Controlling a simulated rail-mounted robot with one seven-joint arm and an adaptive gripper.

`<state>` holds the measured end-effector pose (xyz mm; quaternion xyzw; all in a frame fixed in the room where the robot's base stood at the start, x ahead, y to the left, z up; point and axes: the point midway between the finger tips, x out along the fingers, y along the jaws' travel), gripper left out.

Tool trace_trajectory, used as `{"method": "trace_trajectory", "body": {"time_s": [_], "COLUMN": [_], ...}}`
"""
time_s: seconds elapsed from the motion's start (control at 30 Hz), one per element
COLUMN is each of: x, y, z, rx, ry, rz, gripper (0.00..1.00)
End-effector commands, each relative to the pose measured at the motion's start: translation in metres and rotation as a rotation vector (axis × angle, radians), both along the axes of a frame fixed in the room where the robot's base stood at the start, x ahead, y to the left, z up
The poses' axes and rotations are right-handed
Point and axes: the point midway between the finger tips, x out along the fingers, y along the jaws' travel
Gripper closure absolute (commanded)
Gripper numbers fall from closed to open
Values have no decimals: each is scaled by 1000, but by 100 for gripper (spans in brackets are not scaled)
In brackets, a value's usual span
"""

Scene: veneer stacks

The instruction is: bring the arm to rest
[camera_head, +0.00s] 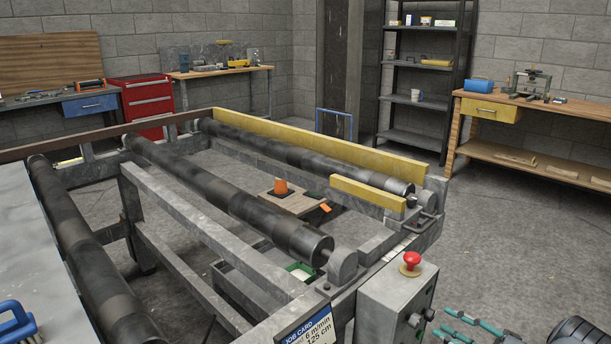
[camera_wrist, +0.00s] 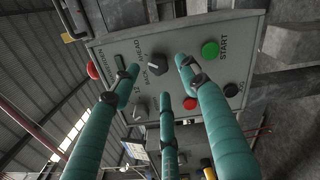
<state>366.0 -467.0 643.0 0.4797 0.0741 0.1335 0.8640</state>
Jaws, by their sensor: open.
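My gripper (camera_head: 468,328) shows at the bottom right of the head view, with teal fingers pointing left towards the grey control box (camera_head: 397,300). A gap separates the fingers from the box in that view. In the wrist view my gripper (camera_wrist: 158,82) has three teal fingers spread apart with nothing between them. The face of the control box (camera_wrist: 185,45) fills the space beyond the fingertips. It has a green START button (camera_wrist: 210,49), a black selector knob (camera_wrist: 159,64) and a red button (camera_wrist: 190,103). Whether any fingertip touches the box is unclear.
A red mushroom button (camera_head: 410,262) tops the control box. The roller frame (camera_head: 180,230) fills the left and middle, with a job card (camera_head: 308,328) at its front. A workbench (camera_head: 540,115) and shelf rack (camera_head: 420,95) stand behind. Open floor (camera_head: 520,235) lies right of the box.

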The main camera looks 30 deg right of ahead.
Motion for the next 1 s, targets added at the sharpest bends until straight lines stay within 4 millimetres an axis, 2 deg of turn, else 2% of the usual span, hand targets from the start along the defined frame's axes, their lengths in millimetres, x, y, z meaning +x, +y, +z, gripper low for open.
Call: {"method": "trace_trajectory", "body": {"time_s": [0.1,0.33,0.87,1.0], "x": [21,44,41,30], "y": [7,14,13,8], "z": [0,0,0,0], "rx": [0,0,-28,-2], "ry": [0,1,-8,0], "rz": [2,1,-1,-5], "gripper": [55,55,55,55]}}
